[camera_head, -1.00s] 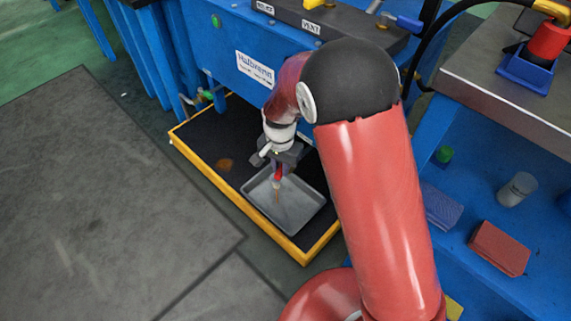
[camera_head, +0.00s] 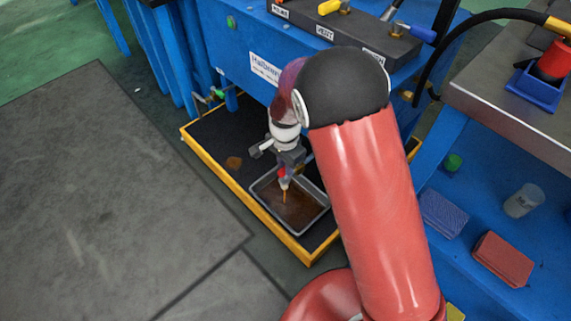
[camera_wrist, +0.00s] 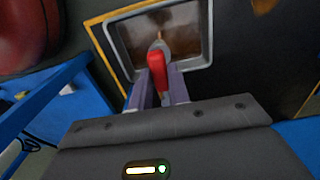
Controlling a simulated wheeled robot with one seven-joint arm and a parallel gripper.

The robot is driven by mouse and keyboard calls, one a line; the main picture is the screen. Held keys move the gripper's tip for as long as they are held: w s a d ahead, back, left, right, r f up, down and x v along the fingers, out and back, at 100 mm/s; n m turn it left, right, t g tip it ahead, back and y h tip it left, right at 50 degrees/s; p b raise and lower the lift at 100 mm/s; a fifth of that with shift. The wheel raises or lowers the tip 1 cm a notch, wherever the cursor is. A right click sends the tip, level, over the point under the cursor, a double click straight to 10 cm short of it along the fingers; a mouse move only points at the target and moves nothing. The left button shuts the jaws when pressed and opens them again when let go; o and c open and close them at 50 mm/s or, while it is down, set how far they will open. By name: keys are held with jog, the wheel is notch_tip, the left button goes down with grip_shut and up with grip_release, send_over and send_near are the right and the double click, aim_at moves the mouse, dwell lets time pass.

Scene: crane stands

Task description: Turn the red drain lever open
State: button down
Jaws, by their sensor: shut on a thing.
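The red drain lever (camera_wrist: 157,70) sits between my gripper's two fingers in the wrist view. A small part of the red lever (camera_head: 282,174) also shows in the head view, above the tray. My gripper (camera_wrist: 158,88) is shut on it. In the head view my gripper (camera_head: 287,160) is below the blue machine's front. A thin brown stream (camera_head: 285,197) falls from the spout below the lever. The grey drip tray (camera_head: 262,199) under it holds a layer of brown liquid. My arm hides part of the valve.
A black mat with a yellow rim (camera_head: 215,168) carries the tray and has a brown spot at left. A blue bench (camera_head: 440,150) at right holds a jar (camera_head: 523,200), a red pad (camera_head: 502,257) and a blue pad (camera_head: 443,213). The grey floor at left is clear.

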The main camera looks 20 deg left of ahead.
jog(key=c, duration=1.3)
grip_release()
notch_tip(320, 180, up, 8)
jog(key=shift+f+p, duration=0.1)
jog(key=shift+p, duration=0.4)
